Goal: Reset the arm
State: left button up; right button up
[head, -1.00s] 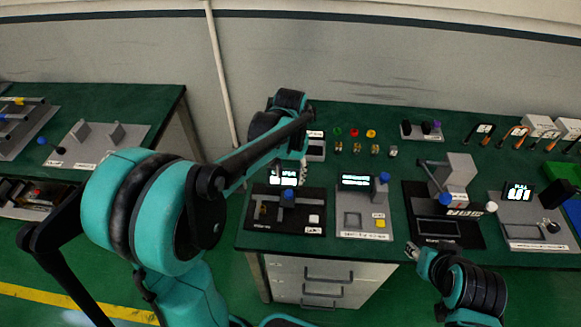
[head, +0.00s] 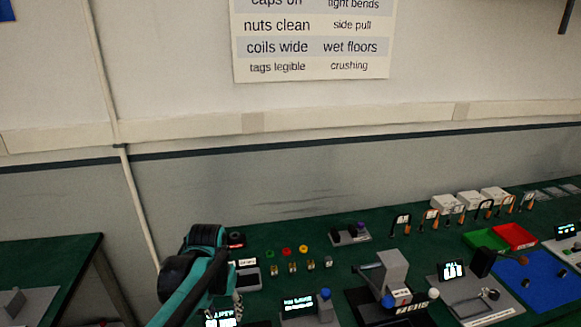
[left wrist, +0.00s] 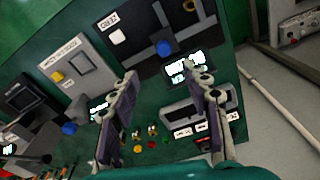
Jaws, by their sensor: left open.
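My left arm (head: 200,272), teal and black, comes in at the lower left of the head view and reaches over the green bench. Its gripper (head: 236,302) shows only small and partly there, above the lit display panel. In the left wrist view both fingers of the left gripper (left wrist: 165,82) stand wide apart with nothing between them. They point over a dark panel with a blue knob (left wrist: 164,47) and a lit display (left wrist: 188,70). My right arm and gripper are out of view.
The green bench (head: 400,232) carries a grey lever device (head: 392,270), colored buttons (head: 285,251), a red tray (head: 515,236), a green tray (head: 483,238) and a blue mat (head: 548,282). Another bench (head: 45,262) stands left, across a gap. The wall is behind.

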pick_arm(q)
jog(key=s+d+f+t+b, duration=0.1)
jog(key=s+t, duration=0.5)
jog(key=s, duration=0.7)
jog(key=shift+f+b, duration=0.35)
jog(key=shift+b, duration=0.3)
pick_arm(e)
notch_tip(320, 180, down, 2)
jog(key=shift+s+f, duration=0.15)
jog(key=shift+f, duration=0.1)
pick_arm(q)
jog(key=shift+s+d, duration=0.1)
